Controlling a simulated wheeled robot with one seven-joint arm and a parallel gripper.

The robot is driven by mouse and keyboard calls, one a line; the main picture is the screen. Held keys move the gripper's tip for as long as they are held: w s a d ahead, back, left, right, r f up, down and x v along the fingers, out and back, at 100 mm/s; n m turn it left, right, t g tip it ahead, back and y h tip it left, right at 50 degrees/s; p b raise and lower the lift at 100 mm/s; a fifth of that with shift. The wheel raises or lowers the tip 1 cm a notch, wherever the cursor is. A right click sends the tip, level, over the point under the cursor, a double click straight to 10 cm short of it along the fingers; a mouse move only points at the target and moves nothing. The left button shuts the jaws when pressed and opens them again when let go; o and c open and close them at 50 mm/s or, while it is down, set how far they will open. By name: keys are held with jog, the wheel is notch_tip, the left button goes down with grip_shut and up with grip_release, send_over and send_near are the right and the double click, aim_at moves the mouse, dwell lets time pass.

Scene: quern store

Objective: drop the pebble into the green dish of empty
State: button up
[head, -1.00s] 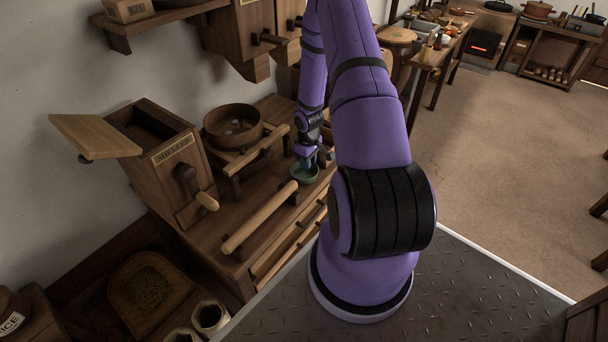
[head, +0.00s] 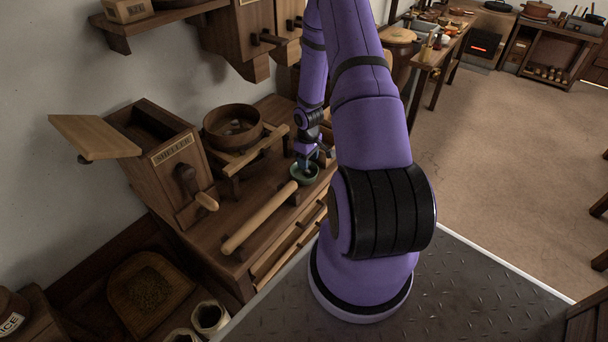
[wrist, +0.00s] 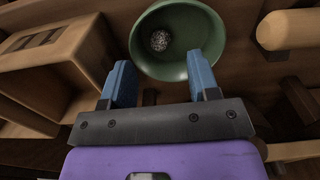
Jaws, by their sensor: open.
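The green dish (head: 303,176) sits on the wooden bench, partly hidden by my gripper in the head view. In the wrist view the dish (wrist: 180,69) opens toward the camera. A grey speckled pebble (wrist: 160,41) lies inside it, toward the upper left of its floor. My gripper (wrist: 161,84) is open, with its two blue fingers apart and nothing between them. The fingertips are at the near rim of the dish; whether they touch it I cannot tell. In the head view my gripper (head: 306,162) is just above the dish.
A wooden rolling pin-like bar (head: 260,218) lies left of the dish. A round sieve (head: 232,127) stands behind it on a wooden frame. A box labelled sheller (head: 165,165) stands further left. Wall cabinets (head: 262,35) hang above the bench.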

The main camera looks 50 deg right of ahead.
notch_tip(320, 180, up, 9)
jog(key=shift+r, duration=0.15)
dwell(0.6)
jog(key=a+r+t+h, duration=0.1)
jog(key=a+r, duration=0.4)
jog(key=r, duration=0.4)
jog(key=a+r+h, duration=0.1)
jog(key=a+r, duration=0.4)
jog(key=r, duration=0.5)
jog(key=a+r+t, duration=0.1)
jog(key=a+r, duration=0.4)
jog(key=r, duration=0.4)
jog(key=s+a+r+t+y, duration=0.1)
jog(key=s+a+r, duration=0.6)
jog(key=s+a, duration=0.1)
jog(key=s+a+r+m+t+y, duration=0.1)
jog(key=s+a+r+t, duration=0.1)
jog(key=s+a+r, duration=0.5)
jog(key=s+a, duration=0.1)
jog(key=s, duration=0.2)
jog(key=shift+s, duration=0.3)
